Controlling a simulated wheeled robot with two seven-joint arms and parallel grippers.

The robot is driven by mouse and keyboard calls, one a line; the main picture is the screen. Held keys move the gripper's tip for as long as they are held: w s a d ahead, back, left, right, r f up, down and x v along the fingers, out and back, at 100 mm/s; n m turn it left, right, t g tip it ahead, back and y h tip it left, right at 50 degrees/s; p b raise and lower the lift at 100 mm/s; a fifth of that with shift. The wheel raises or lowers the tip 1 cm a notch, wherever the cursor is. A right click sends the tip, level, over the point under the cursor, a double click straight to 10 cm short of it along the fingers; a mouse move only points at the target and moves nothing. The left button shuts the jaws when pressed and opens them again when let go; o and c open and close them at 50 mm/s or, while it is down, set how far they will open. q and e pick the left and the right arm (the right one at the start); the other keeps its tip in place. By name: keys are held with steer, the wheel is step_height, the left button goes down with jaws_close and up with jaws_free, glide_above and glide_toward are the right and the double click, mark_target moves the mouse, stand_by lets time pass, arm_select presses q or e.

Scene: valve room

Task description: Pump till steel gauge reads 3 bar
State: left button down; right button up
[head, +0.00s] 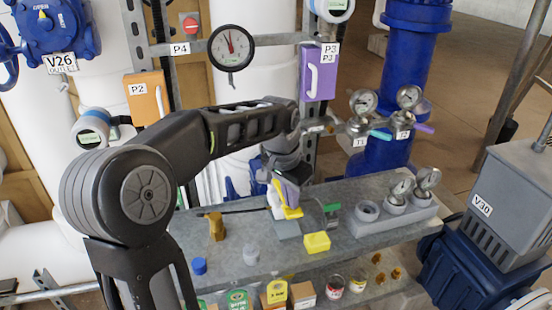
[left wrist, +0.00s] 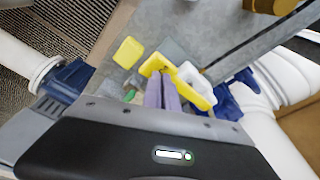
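Small round steel-rimmed gauges stand above the fittings T1 (head: 363,101) and T2 (head: 409,96). Two more gauges (head: 402,190) (head: 428,178) sit on a grey block on the bench. I cannot tell which is the steel gauge, and their readings are too small to make out. A white and yellow device (head: 291,212), perhaps the pump, stands on the bench; it also shows in the left wrist view (left wrist: 203,92). My left gripper (head: 287,194) is down at it. Its purple fingers (left wrist: 161,92) are close together against the yellow part; any grip is hidden. My right gripper is out of view.
A dark-rimmed gauge (head: 231,47) hangs behind my left arm. A yellow block (head: 316,243) and a brown bottle-like piece (head: 216,226) stand on the grey bench (head: 345,215). Cans and boxes fill the lower shelf. The V30 unit (head: 508,200) is at right.

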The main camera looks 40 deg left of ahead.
arm_select(q)
steer(key=shift+b+x, duration=0.4)
steer(key=shift+x, duration=0.45)
steer(key=p+v, duration=0.4)
steer(key=v, duration=0.1)
steer(key=shift+w+r, duration=0.3)
steer(key=shift+w, duration=0.05)
steer(key=shift+s+b+x, duration=0.2)
steer(key=shift+b+x, duration=0.4)
steer(key=shift+x, duration=0.3)
steer(key=shift+s+b+x, duration=0.15)
steer(key=shift+b+x, duration=0.5)
steer(key=shift+x, duration=0.25)
steer(key=shift+s+b+x, duration=0.2)
steer(key=shift+b+x, duration=0.4)
steer(key=shift+x, duration=0.3)
steer(key=p+v, duration=0.2)
steer(key=w+p+v, duration=0.1)
steer(key=p+v, duration=0.1)
steer(key=v, duration=0.1)
steer(key=shift+r, duration=0.25)
steer(key=shift+f, duration=0.1)
